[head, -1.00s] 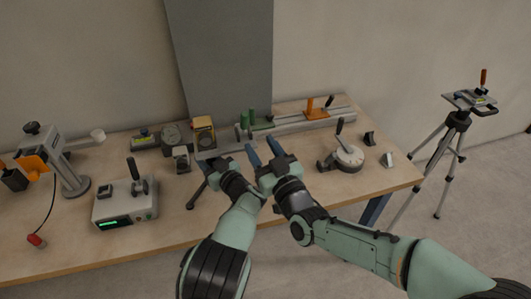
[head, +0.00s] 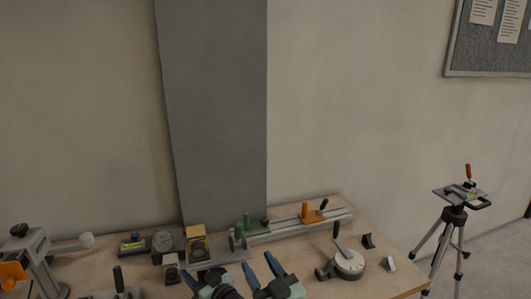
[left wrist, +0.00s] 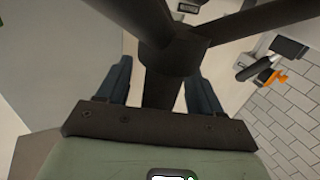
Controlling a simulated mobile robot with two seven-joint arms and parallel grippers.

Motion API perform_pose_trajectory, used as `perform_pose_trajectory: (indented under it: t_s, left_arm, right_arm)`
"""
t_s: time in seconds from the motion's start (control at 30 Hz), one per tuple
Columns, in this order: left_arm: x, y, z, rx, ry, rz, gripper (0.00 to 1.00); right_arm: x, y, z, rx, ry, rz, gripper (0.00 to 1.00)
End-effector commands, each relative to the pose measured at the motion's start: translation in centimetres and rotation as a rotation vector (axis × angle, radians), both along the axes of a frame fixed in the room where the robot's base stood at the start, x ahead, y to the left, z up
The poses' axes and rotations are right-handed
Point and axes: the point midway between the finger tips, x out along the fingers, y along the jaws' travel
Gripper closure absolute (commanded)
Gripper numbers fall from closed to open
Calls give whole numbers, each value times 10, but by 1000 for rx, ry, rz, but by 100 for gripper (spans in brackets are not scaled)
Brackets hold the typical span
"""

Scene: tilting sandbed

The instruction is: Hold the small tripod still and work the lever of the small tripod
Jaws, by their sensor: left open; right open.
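In the left wrist view, a dark post with arms spreading from its hub (left wrist: 172,50), apparently the small tripod, stands between the two fingers of my left gripper (left wrist: 160,88). The fingers are open, one on each side, with a gap visible at least on the right. In the head view my left gripper (head: 206,276) is at the bottom edge, and the tripod there is mostly hidden or out of frame. My right gripper (head: 261,267) is open and empty just to its right, fingers pointing away from me. I cannot make out the small tripod's lever.
A round device with a lever (head: 348,262) sits to the right. A large tripod (head: 454,215) stands beyond the table's right edge.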

Motion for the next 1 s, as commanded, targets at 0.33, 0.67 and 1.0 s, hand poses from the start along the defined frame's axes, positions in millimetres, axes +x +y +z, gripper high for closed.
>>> perform_pose_trajectory:
  t_s: [0.33, 0.67, 1.0]
  left_arm:
    - [-31, -32, 0, -2, 1, -3, 34]
    - [-55, -60, 0, -4, -1, -10, 34]
    - [-56, -63, 1, -3, -3, -12, 34]
  right_arm:
    - [0, 0, 0, 0, 0, 0, 52]
    - [-2, 4, 0, 6, 2, 9, 52]
    - [-2, 6, 0, 10, 1, 12, 52]
